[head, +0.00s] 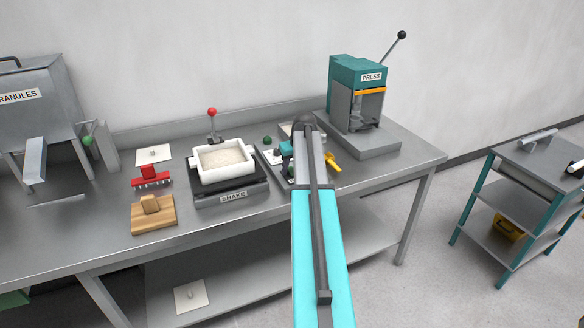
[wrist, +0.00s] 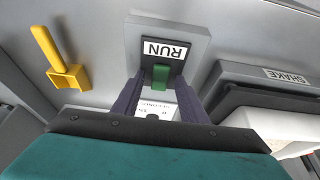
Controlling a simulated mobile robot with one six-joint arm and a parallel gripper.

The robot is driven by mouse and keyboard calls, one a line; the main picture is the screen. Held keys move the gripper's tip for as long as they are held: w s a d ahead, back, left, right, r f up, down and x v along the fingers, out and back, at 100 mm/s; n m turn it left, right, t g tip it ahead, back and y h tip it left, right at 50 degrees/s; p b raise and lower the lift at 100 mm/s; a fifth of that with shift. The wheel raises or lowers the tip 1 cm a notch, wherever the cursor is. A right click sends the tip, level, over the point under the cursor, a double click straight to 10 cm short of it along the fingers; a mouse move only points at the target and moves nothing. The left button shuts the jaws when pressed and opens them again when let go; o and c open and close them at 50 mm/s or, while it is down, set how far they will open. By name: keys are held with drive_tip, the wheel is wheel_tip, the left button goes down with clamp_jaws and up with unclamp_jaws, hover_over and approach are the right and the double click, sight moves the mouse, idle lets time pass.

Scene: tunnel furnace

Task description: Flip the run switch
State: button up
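The run switch (wrist: 160,77) is a green lever on a dark panel with a white RUN label (wrist: 165,50), seen upside down in the wrist view. The panel sits on a grey block (wrist: 188,34). My gripper (wrist: 156,92) is open, with its two dark fingers apart, one on each side of the lever in the picture. Nothing is held, and I cannot tell whether a finger touches the lever. A white printed card (wrist: 152,110) shows between the fingers. In the head view my arm hides the switch.
The SHAKE unit (head: 233,197) with its white tray stands left of my arm. A yellow scoop-like piece (head: 333,162) lies right, near the PRESS (head: 356,95). A red tool (head: 150,178) and a wooden block (head: 153,216) lie farther left on the grey bench (head: 90,250).

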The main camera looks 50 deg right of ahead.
clamp_jaws()
drive_tip(key=shift+w+r, duration=0.1)
drive_tip(key=shift+w+d+r+g+y+p, duration=0.1)
drive_tip(key=shift+w+d+g+y+p, duration=0.15)
drive_tip(key=shift+g+p, duration=0.5)
drive_tip(key=shift+w+g+y+p, duration=0.35)
drive_tip(key=shift+g+y+p, duration=0.2)
drive_tip(key=shift+g+p, duration=0.75)
drive_tip(key=shift+p, duration=0.3)
